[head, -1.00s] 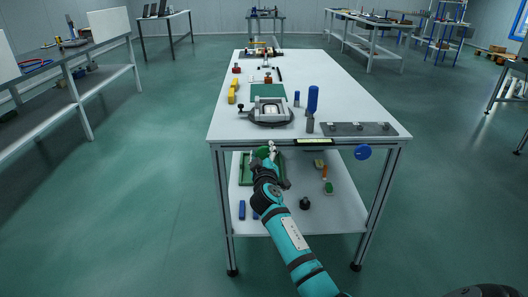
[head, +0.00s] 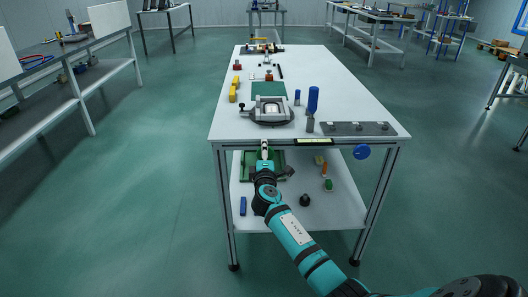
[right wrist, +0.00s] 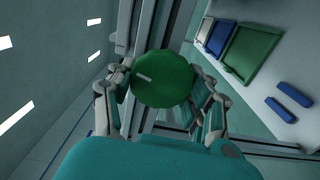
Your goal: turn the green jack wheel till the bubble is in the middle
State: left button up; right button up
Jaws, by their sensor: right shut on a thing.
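The green jack wheel (right wrist: 165,82) fills the middle of the right wrist view, with a pale mark on its face. The fingers of my right gripper (right wrist: 163,74) lie on opposite sides of its rim, shut on it. In the head view my right gripper (head: 265,150) is at the table's front edge and hides most of the wheel. A narrow yellow-green level (head: 313,141) sits on the front edge, right of the gripper. Its bubble is too small to make out. My left gripper is not in view.
A blue wheel (head: 362,152) is on the front edge further right. The tabletop (head: 350,95) above carries a clamp-like fixture (head: 270,111), a grey plate (head: 357,129) and blue cylinders. The lower shelf (head: 325,215) holds a green tray and small parts.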

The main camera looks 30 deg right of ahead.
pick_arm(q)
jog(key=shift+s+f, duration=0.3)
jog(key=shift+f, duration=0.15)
pick_arm(e)
jog(key=shift+f+n, duration=0.1)
jog(key=shift+n, duration=0.3)
jog(key=o, duration=1.2)
jog(key=shift+s+a, duration=0.15)
jog(key=v, duration=1.1)
jog(key=shift+s+a, duration=0.1)
jog(key=shift+s, duration=0.25)
